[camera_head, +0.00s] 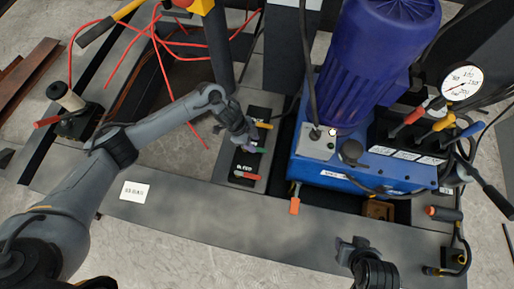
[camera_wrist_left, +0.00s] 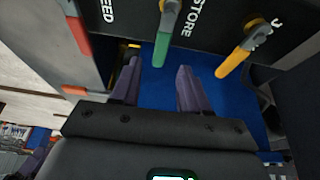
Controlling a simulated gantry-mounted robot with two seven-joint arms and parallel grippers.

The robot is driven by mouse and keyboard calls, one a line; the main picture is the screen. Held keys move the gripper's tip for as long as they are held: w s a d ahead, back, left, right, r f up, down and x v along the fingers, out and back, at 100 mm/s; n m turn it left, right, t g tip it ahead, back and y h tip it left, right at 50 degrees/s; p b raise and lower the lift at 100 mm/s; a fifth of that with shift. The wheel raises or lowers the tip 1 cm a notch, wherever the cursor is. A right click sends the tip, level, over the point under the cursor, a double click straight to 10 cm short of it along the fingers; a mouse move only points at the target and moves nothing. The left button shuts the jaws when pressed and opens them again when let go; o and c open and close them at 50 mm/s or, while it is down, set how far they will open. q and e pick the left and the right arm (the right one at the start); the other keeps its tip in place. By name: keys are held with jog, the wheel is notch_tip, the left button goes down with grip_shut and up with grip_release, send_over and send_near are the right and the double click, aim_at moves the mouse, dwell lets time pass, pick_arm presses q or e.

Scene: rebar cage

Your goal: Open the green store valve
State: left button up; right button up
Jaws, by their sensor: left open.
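The green store valve lever (camera_wrist_left: 166,38) hangs under the STORE label on a black panel in the left wrist view. In the head view it is a small green handle (camera_head: 258,150), partly covered by my gripper. My left gripper (camera_wrist_left: 159,68) is open, its two purple-grey fingertips on either side of the lever's tip in that view. I cannot tell whether they touch it. In the head view my left gripper (camera_head: 250,142) is over the valve panel (camera_head: 243,164). My right gripper (camera_head: 352,248) is at the lower right, and its jaws are unclear.
A red lever (camera_wrist_left: 77,34) and a yellow lever (camera_wrist_left: 240,50) flank the green one. A blue pump unit (camera_head: 330,172) with a tall motor (camera_head: 378,60) stands just right of the panel. Red hoses (camera_head: 155,45) lie at the upper left. The grey front beam (camera_head: 200,212) is mostly clear.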

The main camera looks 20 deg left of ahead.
aim_at(259, 150)
pick_arm(q)
jog(key=shift+b+x, duration=1.05)
jog(key=shift+x, duration=1.2)
jog(key=shift+w, duration=0.1)
jog(key=shift+c, duration=0.2)
grip_shut()
